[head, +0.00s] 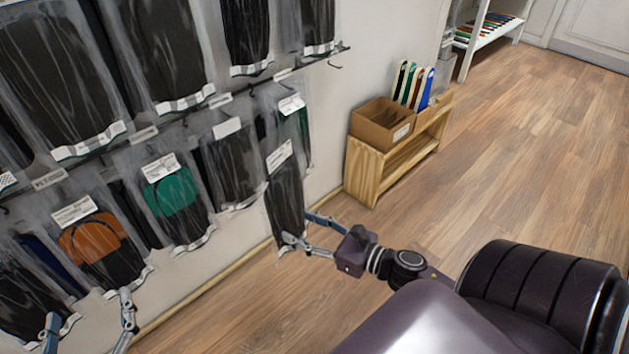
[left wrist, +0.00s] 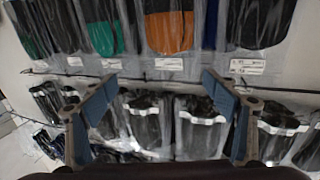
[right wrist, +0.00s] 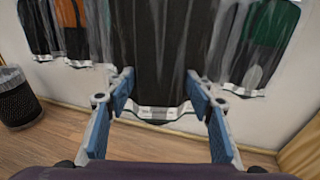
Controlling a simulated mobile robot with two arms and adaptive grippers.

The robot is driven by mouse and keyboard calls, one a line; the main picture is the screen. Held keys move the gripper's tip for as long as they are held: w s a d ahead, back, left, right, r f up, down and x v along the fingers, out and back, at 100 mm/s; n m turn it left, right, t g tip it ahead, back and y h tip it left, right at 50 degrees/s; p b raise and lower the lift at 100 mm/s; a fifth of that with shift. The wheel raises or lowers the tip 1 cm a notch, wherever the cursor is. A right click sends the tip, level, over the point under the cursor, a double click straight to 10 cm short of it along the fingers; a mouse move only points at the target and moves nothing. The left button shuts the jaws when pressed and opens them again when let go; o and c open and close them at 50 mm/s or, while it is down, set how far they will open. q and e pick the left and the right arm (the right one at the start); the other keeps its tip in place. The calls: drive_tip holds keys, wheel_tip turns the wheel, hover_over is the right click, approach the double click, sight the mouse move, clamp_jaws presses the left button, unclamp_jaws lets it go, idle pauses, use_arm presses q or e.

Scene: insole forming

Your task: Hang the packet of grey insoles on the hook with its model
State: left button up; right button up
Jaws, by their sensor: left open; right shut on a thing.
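A clear packet of dark grey insoles (head: 287,205) with a white label at its top hangs upright in front of the wall rack. My right gripper (head: 290,240) is shut on the packet near its lower end. In the right wrist view the packet (right wrist: 160,60) fills the middle, between the fingers of the right gripper (right wrist: 158,92). Whether its top is on a hook cannot be told. My left gripper (head: 88,325) is open and empty at the lower left, before the lower packets. In the left wrist view the left gripper (left wrist: 158,85) has its fingers wide apart.
Packets with orange (head: 92,240) and green (head: 171,195) insoles hang along the lower rail, with black ones above. A bare hook end (head: 335,66) sticks out at the upper rail's right end. A wooden shelf (head: 362,170) with a cardboard box (head: 383,124) stands right. A black bin (right wrist: 18,103) stands left.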

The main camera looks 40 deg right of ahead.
drive_tip(key=d+f+b, duration=0.3)
drive_tip(key=f, duration=0.2)
use_arm(q)
drive_tip(key=s+r+t+h, duration=0.1)
drive_tip(key=s+r+t, duration=0.2)
drive_tip(key=r, duration=0.8)
drive_tip(key=shift+r+t, duration=0.3)
drive_tip(key=shift+t, duration=0.4)
use_arm(e)
drive_tip(key=w, duration=0.7)
drive_tip(key=shift+w+a, duration=0.2)
drive_tip(key=shift+a, duration=0.1)
use_arm(q)
drive_tip(key=shift+r, duration=0.1)
use_arm(e)
drive_tip(key=shift+r, duration=0.1)
